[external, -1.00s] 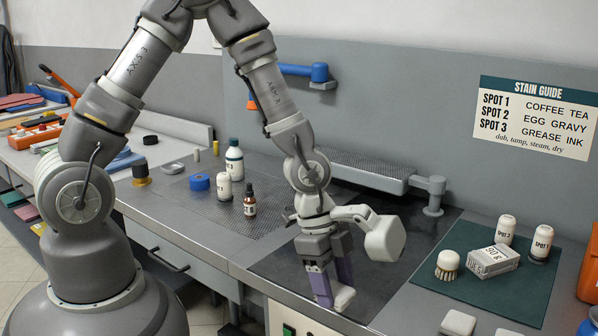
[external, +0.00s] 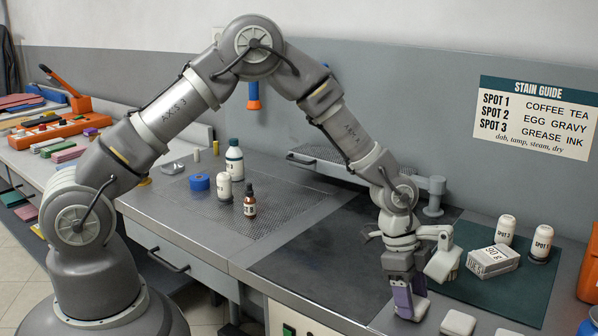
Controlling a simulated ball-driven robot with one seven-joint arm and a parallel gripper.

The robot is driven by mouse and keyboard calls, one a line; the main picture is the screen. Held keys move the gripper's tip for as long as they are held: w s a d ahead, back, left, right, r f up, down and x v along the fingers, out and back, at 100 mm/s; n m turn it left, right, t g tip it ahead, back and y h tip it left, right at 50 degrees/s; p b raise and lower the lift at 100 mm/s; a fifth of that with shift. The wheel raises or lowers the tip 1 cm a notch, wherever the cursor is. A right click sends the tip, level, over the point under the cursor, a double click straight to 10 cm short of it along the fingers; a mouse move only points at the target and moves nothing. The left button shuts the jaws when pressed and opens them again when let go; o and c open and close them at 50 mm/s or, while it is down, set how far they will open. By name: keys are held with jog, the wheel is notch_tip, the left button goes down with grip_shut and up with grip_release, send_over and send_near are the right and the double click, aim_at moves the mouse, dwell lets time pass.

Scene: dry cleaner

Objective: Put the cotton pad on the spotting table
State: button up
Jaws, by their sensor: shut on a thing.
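My gripper (external: 408,296) points down over the front right of the counter and is shut on a white cotton pad (external: 415,310). The pad shows at the fingertips, partly hidden by the fingers. I cannot tell whether it touches the counter. Two more white pads, one at the front edge (external: 458,324) and one to its right (external: 507,333), lie apart from it. A dark flat panel (external: 320,262) lies left of my gripper, and a perforated metal top (external: 275,212) lies farther left. Which surface is the spotting table is not clear from the picture.
A green mat (external: 500,290) holds a white box (external: 492,260) and two "SPOT" bottles (external: 541,243). Several bottles and a blue roll (external: 199,182) stand on the perforated top. A perforated sleeve arm (external: 345,163) juts over the back. The dark panel is clear.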

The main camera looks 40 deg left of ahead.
jog(key=shift+r, duration=0.1)
jog(key=o, duration=1)
jog(key=p+v, duration=0.3)
jog(key=v, duration=0.9)
